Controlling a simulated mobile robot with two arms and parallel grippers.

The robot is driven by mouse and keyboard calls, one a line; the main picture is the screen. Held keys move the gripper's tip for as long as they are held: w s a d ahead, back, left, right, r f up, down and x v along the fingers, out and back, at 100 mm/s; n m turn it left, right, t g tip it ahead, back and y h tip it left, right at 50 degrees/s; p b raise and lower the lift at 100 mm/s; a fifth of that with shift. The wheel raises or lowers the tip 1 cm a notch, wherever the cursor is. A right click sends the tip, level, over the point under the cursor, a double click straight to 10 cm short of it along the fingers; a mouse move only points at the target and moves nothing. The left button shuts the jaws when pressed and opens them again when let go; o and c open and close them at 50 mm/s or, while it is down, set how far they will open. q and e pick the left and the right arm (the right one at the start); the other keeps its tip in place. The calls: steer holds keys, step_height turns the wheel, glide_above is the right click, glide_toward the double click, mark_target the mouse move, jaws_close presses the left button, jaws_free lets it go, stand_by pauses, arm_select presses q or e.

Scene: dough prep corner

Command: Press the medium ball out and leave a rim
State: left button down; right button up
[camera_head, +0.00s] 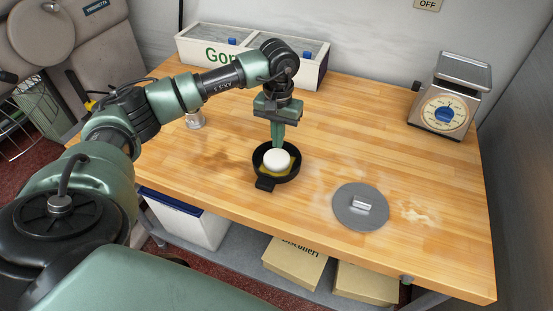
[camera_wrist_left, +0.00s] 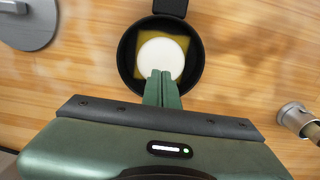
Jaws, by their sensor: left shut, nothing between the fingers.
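A single white dough ball (camera_head: 277,160) sits on a yellow layer inside a small black pan (camera_head: 257,163). In the left wrist view the dough (camera_wrist_left: 158,50) looks like a smooth, round pale disc, with the pan (camera_wrist_left: 127,62) around it. My left gripper (camera_head: 278,146) is shut and empty, pointing down over the pan. Its fingertips (camera_wrist_left: 160,74) overlap the dough's near edge in the wrist view. I cannot tell whether they touch it. The fingers hide a small part of the dough and pan. My right gripper is not in view.
A grey disc with a handle (camera_head: 346,216) lies on the wooden table (camera_head: 420,180) right of the pan. A scale (camera_head: 447,108) stands at the back right, a white lidded container (camera_head: 198,52) at the back, and a small jar (camera_head: 194,121) behind my left arm.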

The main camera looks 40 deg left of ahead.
mark_target(278, 159)
arm_select(q)
steer(key=shift+f+b, duration=1.3)
steer(key=shift+f, duration=0.25)
steer(key=shift+f+b, duration=0.45)
steer(key=shift+b, duration=0.05)
stand_by(1.2)
steer(key=shift+r, duration=0.1)
stand_by(0.7)
steer(key=shift+r+p, duration=0.7)
steer(key=shift+r, duration=0.75)
steer(key=shift+s+r+p, duration=0.15)
steer(key=shift+r+p, duration=0.15)
steer(key=shift+r, duration=0.2)
steer(key=shift+s+r, duration=0.15)
steer(key=shift+r, duration=0.1)
steer(key=shift+s+d, duration=0.1)
